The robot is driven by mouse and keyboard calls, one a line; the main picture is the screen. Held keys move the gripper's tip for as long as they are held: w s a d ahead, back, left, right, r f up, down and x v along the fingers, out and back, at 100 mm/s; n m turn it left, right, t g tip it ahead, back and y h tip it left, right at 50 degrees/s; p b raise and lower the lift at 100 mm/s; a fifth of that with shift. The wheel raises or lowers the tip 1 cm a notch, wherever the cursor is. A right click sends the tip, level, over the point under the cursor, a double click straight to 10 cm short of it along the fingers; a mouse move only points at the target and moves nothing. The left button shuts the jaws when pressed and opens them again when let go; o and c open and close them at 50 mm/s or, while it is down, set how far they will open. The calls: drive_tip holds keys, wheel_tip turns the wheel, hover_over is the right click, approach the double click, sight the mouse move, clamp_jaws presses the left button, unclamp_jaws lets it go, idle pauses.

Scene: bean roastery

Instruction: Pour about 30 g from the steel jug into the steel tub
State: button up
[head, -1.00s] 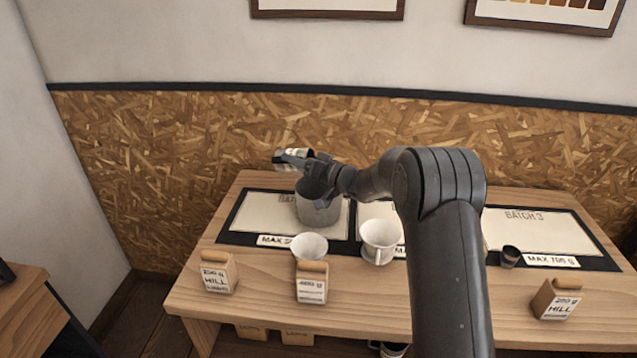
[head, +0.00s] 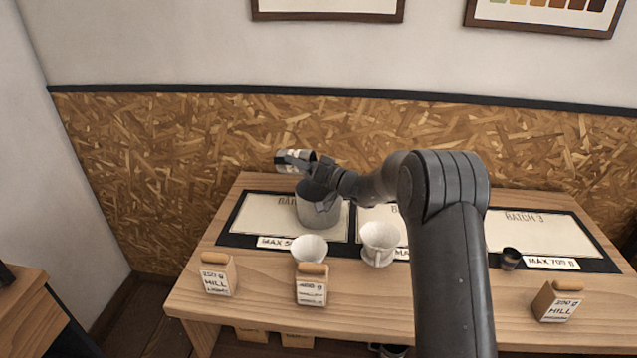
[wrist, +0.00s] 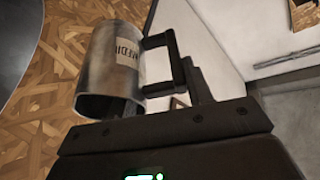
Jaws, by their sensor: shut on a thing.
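The steel jug (head: 291,161) is tilted nearly on its side above the back left of the table. It also shows in the wrist view (wrist: 104,75), with a label starting "MEDI" and a dark handle. My gripper (head: 308,163) is shut on the jug's handle; the wrist view shows the handle at my gripper (wrist: 188,75). The steel tub (head: 321,213) stands upright on the left mat, below and slightly right of the jug. My gripper and wrist hide part of its rim. No falling stream can be made out, and the contents of jug and tub are hidden.
White cups (head: 309,248) and (head: 380,243) stand in front of the tub. A small dark cup (head: 510,258) is at right.

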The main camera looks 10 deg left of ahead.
drive_tip(key=shift+s+d+r+m+t+y+b, duration=0.1)
drive_tip(key=shift+d+r+m+t+y+b, duration=0.1)
drive_tip(key=shift+d+t+y+b, duration=0.4)
drive_tip(key=shift+s+d+r+m+t+y+b, duration=0.1)
drive_tip(key=shift+d+m+t+y+b, duration=0.15)
drive_tip(key=shift+y+b, duration=0.55)
idle(3.1)
drive_tip(key=shift+s+d+r+t+y+b, duration=0.15)
drive_tip(key=shift+r+y+b, duration=0.1)
drive_tip(key=shift+r, duration=0.25)
drive_tip(key=shift+w+d+r+t+y+b, duration=0.15)
drive_tip(key=shift+r+b, duration=0.15)
drive_tip(key=shift+r, duration=0.25)
drive_tip(key=shift+s+d+r+t+y+b, duration=0.15)
drive_tip(key=shift+r+y+b, duration=0.1)
drive_tip(key=shift+r, duration=0.25)
idle(0.8)
drive_tip(key=shift+d+r+m+y, duration=0.2)
drive_tip(key=shift+r+m+y, duration=0.15)
idle(0.7)
